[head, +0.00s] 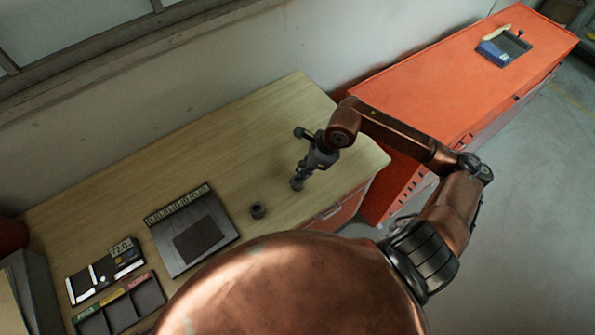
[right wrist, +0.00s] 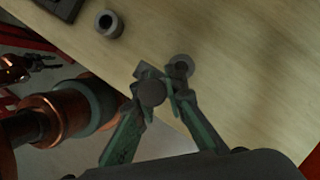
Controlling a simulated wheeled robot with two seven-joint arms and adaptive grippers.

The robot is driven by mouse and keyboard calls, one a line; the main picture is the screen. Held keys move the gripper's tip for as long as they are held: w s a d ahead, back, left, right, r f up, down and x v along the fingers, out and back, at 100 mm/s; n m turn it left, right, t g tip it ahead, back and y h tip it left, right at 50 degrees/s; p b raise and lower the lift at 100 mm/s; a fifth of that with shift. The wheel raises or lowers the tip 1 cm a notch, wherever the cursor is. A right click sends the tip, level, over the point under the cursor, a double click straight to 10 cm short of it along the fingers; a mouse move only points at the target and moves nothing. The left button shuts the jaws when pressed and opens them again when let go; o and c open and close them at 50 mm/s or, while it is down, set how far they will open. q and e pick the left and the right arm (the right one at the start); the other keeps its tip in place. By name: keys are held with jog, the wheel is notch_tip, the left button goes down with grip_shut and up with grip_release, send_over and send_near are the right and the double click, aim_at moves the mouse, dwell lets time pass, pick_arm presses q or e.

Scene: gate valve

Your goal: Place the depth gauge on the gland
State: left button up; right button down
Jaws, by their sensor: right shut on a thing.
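My right gripper (head: 303,172) is above the wooden table near its right end. It is shut on a dark piece with a round end (right wrist: 150,93), which I take to be the depth gauge; the fingers hide much of it. Just beyond the fingertips in the right wrist view is a small dark ring-shaped part (right wrist: 181,66); I cannot tell whether it touches the held piece. A short dark hollow cylinder (head: 257,210) stands apart on the table, left of the gripper; it also shows in the right wrist view (right wrist: 107,23). I cannot tell which ring-shaped part is the gland. My left gripper is not in view.
A dark tray with a numbered strip (head: 222,243) lies on the table (head: 250,130) left of the cylinder. Labelled bins (head: 120,310) and a small panel (head: 77,291) are at the lower left. A red cabinet (head: 440,80) stands right. The table's back is clear.

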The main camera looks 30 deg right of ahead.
jog(key=w+f, duration=0.1)
jog(key=w+f+p, duration=0.1)
jog(key=f, duration=0.1)
jog(key=w+f, duration=0.1)
jog(key=f, duration=0.1)
jog(key=shift+w+d+f, duration=0.15)
jog(key=shift+w+d, duration=0.15)
jog(key=shift+w, duration=0.05)
notch_tip(320, 180, down, 2)
jog(key=shift+f+p, duration=0.1)
jog(key=shift+p, duration=0.8)
jog(key=shift+f, duration=0.2)
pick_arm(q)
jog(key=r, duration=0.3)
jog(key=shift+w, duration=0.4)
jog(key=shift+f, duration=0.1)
pick_arm(e)
jog(key=shift+f, duration=0.15)
jog(key=c, duration=2)
grip_release()
jog(key=shift+o, duration=0.2)
